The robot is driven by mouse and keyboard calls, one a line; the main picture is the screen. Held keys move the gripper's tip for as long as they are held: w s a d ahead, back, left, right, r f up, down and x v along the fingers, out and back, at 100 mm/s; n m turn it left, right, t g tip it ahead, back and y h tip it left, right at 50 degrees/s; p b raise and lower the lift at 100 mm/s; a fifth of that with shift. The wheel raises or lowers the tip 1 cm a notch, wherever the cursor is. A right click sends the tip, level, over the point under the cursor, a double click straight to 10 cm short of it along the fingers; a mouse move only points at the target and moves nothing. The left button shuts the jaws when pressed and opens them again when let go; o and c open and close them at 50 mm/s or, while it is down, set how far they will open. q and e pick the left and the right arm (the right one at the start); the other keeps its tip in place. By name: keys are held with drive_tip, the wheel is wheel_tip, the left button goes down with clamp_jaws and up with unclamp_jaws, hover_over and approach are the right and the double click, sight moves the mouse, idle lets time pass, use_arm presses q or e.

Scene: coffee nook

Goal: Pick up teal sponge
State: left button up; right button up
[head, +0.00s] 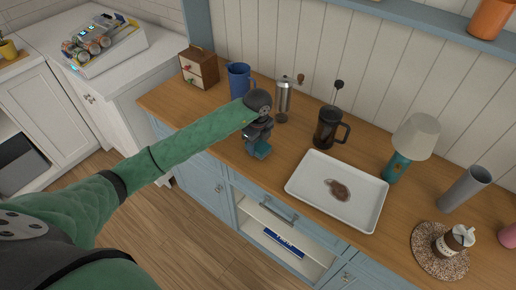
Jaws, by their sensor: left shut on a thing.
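My left gripper (259,140) reaches in from the left over the wooden counter, near its front edge. It is shut on the teal sponge (262,150), a small teal block showing just below the fingers. The gripper hides part of the sponge. I cannot tell whether the sponge touches the counter. My right gripper does not show.
A white tray (304,189) with a brown spill (339,190) lies right of the gripper. Behind stand a blue jug (239,79), a metal grinder (282,100) and a French press (327,128). A lamp (416,137) and a grey cylinder (466,187) stand further right.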

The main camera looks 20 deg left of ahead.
use_arm(q)
wheel_tip(320, 180, up, 2)
drive_tip(key=shift+d+r+b, duration=0.15)
drive_tip(key=shift+b, duration=0.75)
drive_tip(key=s+d+r+b, duration=0.3)
drive_tip(key=d+r, duration=0.4)
drive_tip(key=d, duration=0.3)
drive_tip(key=shift+s+d, duration=0.2)
drive_tip(key=shift+s, duration=0.6)
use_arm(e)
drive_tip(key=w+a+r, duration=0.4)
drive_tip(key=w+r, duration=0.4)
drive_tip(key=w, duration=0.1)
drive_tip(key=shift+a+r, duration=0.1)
use_arm(q)
drive_tip(key=o, duration=0.4)
drive_tip(key=c, duration=0.3)
drive_tip(key=shift+c, duration=0.2)
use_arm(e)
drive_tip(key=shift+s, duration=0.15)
